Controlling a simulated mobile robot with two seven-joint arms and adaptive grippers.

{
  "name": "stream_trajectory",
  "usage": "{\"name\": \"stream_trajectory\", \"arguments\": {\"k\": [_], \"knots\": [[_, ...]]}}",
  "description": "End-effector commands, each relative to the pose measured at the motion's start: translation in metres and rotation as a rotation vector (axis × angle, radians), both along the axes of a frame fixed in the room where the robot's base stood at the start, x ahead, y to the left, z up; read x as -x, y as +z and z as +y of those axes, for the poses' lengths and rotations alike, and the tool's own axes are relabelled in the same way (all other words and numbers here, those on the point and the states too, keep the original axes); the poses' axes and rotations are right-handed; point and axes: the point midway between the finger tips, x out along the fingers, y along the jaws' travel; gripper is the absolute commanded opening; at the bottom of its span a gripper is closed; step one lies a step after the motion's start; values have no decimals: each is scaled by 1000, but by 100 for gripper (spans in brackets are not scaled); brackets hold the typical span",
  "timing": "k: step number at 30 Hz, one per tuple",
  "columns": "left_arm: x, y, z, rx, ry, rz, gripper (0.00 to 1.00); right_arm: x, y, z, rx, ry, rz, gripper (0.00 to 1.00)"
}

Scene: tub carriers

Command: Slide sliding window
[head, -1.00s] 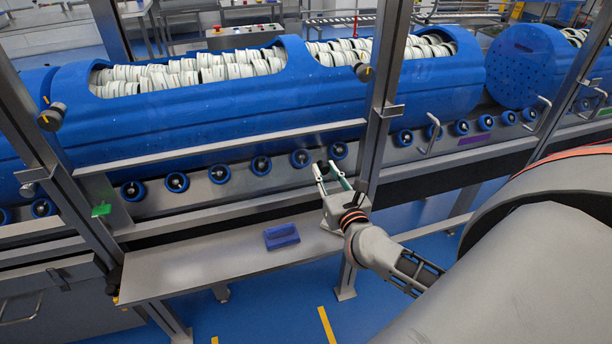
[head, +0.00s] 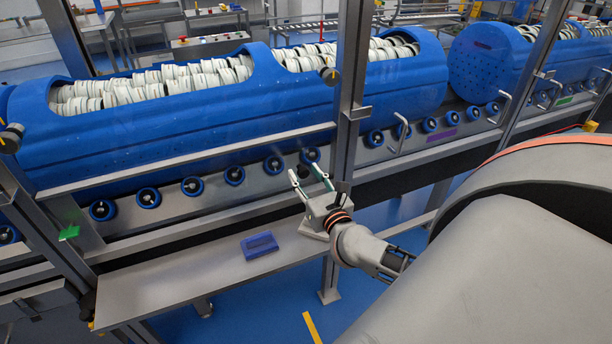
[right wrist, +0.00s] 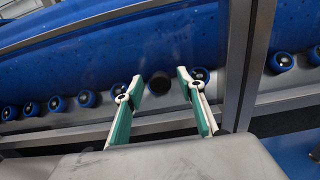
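The sliding window appears as a metal-framed guard with a horizontal rail (head: 190,160) and an upright post (head: 347,120) in the head view. Whether a clear pane fills the frame is hard to tell. My right gripper (head: 305,172) is open just left of that post, fingers pointing towards the machine. In the right wrist view the gripper (right wrist: 157,84) has a dark round knob (right wrist: 160,84) showing between its spread fingertips; contact cannot be told. The post (right wrist: 240,70) stands just right of the fingers there. My left gripper is not in view.
Large blue tubs (head: 225,115) full of white rings lie behind the frame, above a row of blue rollers (head: 235,176). A metal shelf (head: 180,275) in front carries a purple-blue block (head: 259,245). Bar handles (head: 402,135) sit on the frame further right.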

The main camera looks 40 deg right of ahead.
Motion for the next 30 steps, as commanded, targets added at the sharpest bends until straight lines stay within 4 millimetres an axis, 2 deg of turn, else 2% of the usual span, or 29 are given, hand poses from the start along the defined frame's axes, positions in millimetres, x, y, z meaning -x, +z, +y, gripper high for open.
{"name": "stream_trajectory", "arguments": {"k": [5, 15, 21, 30], "knots": [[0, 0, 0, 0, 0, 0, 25, 11, -1, 4, -2, 1, 2, 39], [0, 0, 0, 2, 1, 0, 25, 73, -1, 23, -3, 0, 4, 39], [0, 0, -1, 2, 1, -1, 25, 101, -1, 33, -1, 0, 3, 39], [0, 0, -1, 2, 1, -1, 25, 115, 0, 37, 0, 0, 0, 39]]}}
